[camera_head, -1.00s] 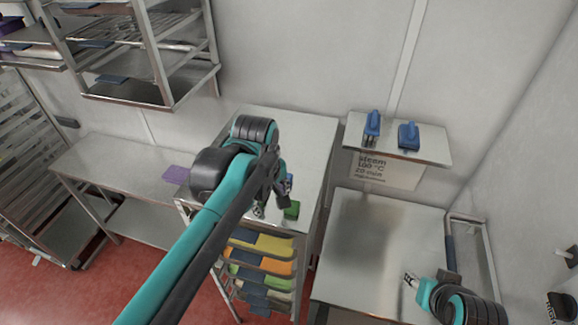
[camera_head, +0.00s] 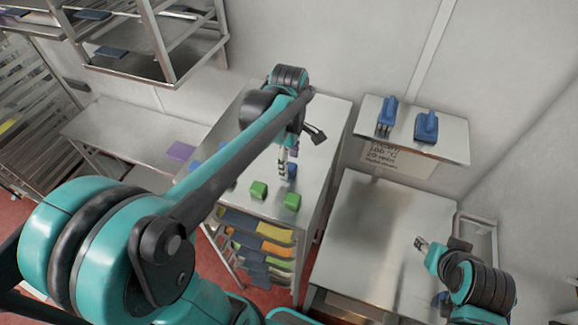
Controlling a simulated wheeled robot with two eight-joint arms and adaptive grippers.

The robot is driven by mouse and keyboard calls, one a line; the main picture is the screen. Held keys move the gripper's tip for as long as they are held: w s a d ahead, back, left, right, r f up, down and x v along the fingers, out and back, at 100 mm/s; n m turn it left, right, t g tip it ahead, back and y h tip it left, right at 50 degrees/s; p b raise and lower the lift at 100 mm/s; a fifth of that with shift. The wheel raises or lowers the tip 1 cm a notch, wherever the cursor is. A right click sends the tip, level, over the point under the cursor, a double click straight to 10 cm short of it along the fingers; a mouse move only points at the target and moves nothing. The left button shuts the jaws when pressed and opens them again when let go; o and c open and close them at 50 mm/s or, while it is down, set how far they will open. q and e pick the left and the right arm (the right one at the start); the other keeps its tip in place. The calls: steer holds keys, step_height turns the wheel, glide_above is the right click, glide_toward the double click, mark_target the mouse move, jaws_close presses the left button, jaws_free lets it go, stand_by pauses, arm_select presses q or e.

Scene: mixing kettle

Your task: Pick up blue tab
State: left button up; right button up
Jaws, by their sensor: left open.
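Another small blue piece (camera_head: 195,166) sits at the left of the cart top, partly behind my left arm. My right gripper (camera_head: 420,243) is over the right-hand steel table, well away from the tabs; its fingers are too small to read.
Green blocks (camera_head: 292,201) stand on the cart top close to the left gripper. Coloured trays (camera_head: 272,231) fill the rack below. Two blue handled tools (camera_head: 426,127) rest on a wall shelf. A purple sheet (camera_head: 181,151) lies on the left bench. The right table (camera_head: 365,232) is mostly clear.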

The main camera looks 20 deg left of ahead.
arm_select(q)
steer(key=shift+w+f, duration=0.2)
steer(key=shift+f, duration=0.5)
steer(key=shift+s+r, duration=0.1)
steer(key=shift+s, duration=0.15)
steer(key=c, duration=1.2)
